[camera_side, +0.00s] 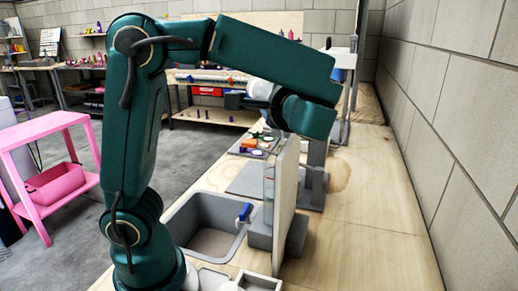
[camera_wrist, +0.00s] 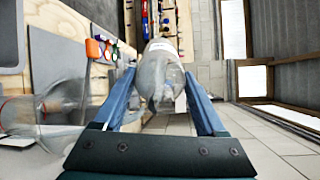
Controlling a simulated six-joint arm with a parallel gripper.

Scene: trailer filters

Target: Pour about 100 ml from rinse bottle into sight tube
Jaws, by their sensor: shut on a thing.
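My gripper (camera_side: 236,101) is raised above the bench beyond the sink. In the wrist view its two blue fingers (camera_wrist: 160,76) are shut on the rinse bottle (camera_wrist: 162,62), a clear bottle with a whitish band. In the side view the bottle (camera_side: 259,89) shows as a pale rounded shape, partly hidden by my arm; its exact tilt is hard to tell. The sight tube (camera_side: 268,190) is a clear upright tube with a reddish mark, standing against a pale board. Clear, red-marked glassware at the wrist view's left (camera_wrist: 60,98) may be this tube. No stream of liquid shows.
A sink (camera_side: 208,240) with a blue-handled tap (camera_side: 244,212) is left of the tube. The pale board (camera_side: 286,190) stands just right of it. Small coloured parts (camera_side: 257,146) lie farther back. A block wall (camera_side: 460,130) bounds the right; bare bench lies before it.

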